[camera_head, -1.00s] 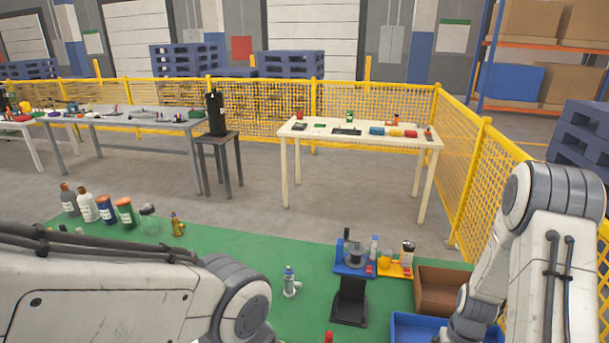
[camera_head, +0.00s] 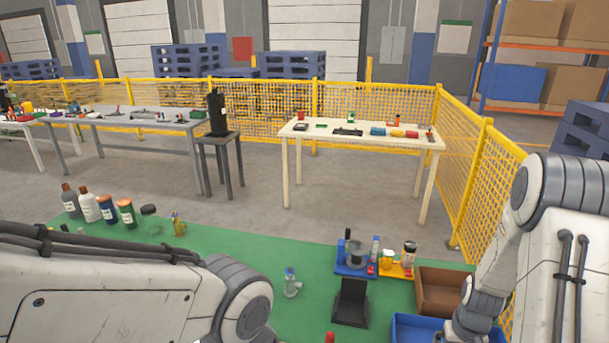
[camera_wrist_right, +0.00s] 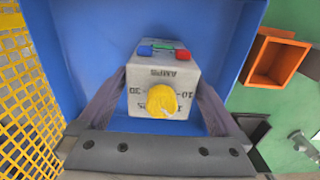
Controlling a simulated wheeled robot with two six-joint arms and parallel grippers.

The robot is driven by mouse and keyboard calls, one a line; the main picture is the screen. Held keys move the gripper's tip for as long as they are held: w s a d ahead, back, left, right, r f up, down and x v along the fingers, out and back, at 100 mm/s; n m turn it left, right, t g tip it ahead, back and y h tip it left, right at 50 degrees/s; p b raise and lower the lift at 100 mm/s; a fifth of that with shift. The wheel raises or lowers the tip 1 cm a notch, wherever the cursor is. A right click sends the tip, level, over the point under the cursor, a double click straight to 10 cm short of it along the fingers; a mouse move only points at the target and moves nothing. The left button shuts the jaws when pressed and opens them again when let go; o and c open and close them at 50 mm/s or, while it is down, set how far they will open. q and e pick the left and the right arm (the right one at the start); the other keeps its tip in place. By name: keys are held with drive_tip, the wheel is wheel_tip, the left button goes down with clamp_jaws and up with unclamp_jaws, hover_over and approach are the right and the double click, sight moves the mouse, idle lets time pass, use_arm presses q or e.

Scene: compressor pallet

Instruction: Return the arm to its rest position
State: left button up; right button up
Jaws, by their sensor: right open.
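My right arm (camera_head: 550,240) comes in from the right in the head view and reaches down to the blue bin (camera_head: 405,322). Its gripper is hidden there. In the right wrist view my right gripper (camera_wrist_right: 156,104) is open, with one finger on each side of a grey box (camera_wrist_right: 187,78). The box has a yellow knob, printed marks, and red, green and blue pieces on top. It shows against the blue bin's floor (camera_wrist_right: 215,25). Whether the fingers touch the box is hard to tell. My left arm crosses the lower left; its gripper is out of view.
A brown bin (camera_head: 446,280) stands beside the blue bin. A blue stand with parts (camera_head: 355,262), a yellow tray (camera_head: 397,270) and a black stand (camera_head: 350,302) are close by on the green mat (camera_head: 240,250). Several bottles (camera_head: 90,207) stand at the left. A yellow fence (camera_head: 485,190) runs along the right.

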wheel_tip(320, 180, up, 10)
drive_tip(key=shift+r+b, duration=0.1)
drive_tip(key=shift+b, duration=0.5)
wheel_tip(320, 180, down, 12)
drive_tip(key=shift+s+a+f+p, duration=0.1)
drive_tip(key=shift+p, duration=0.7)
drive_tip(key=shift+r, duration=0.2)
wheel_tip(320, 180, up, 4)
drive_tip(key=shift+f+b, duration=0.2)
drive_tip(key=shift+b, duration=0.25)
drive_tip(key=shift+s+d+r, duration=0.2)
drive_tip(key=shift+s+r, duration=0.1)
drive_tip(key=shift+s, duration=0.1)
